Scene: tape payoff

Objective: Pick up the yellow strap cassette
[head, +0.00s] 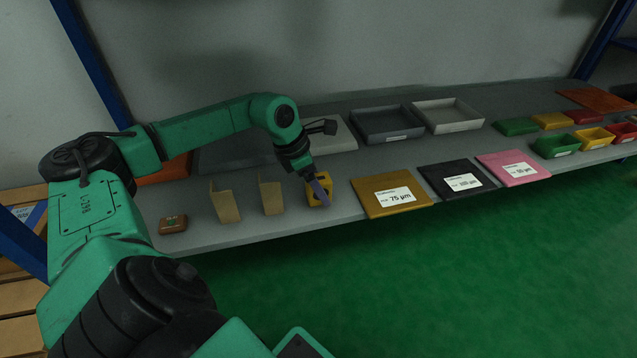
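The yellow strap cassette (325,192) sits near the front edge of the grey shelf (345,218), a small yellow block partly hidden by my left gripper. My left gripper (319,192) reaches down onto it from above, with a purplish finger in front of the cassette. The other finger is hidden, so I cannot tell whether the gripper is open or shut on it. The cassette appears to rest on the shelf. My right gripper is not in view.
Two tan bent holders (224,203) and (271,196) and a brown box (173,225) stand left of the cassette. Right are a labelled mustard panel (380,205), a black one (440,187) and a pink one (520,176). Grey (385,139) and white (447,127) trays lie behind.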

